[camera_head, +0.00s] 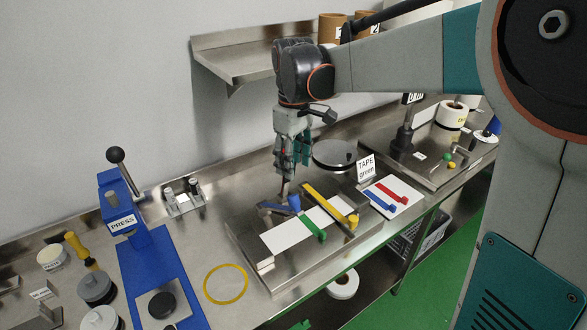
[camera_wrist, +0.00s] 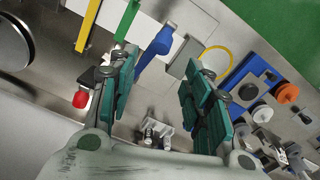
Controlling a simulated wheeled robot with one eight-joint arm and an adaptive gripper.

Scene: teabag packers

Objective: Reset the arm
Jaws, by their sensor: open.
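My gripper (camera_head: 288,176) hangs from my arm with its fingers pointing down, over the back-left part of a steel fixture (camera_head: 285,277). In the wrist view my gripper (camera_wrist: 158,72) has its two teal-padded fingers spread wide, with nothing between them. A blue lever (camera_head: 293,203) on the fixture is close to the fingertips in the head view; the blue lever (camera_wrist: 156,46) also shows beyond the fingers in the wrist view. I cannot tell whether they touch. A green lever (camera_head: 313,229) and a yellow lever (camera_head: 330,204) cross the white strip (camera_head: 285,238).
A blue press (camera_head: 124,226) stands left, beside a yellow ring (camera_head: 226,284). A wall shelf (camera_head: 235,58) is behind my arm.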

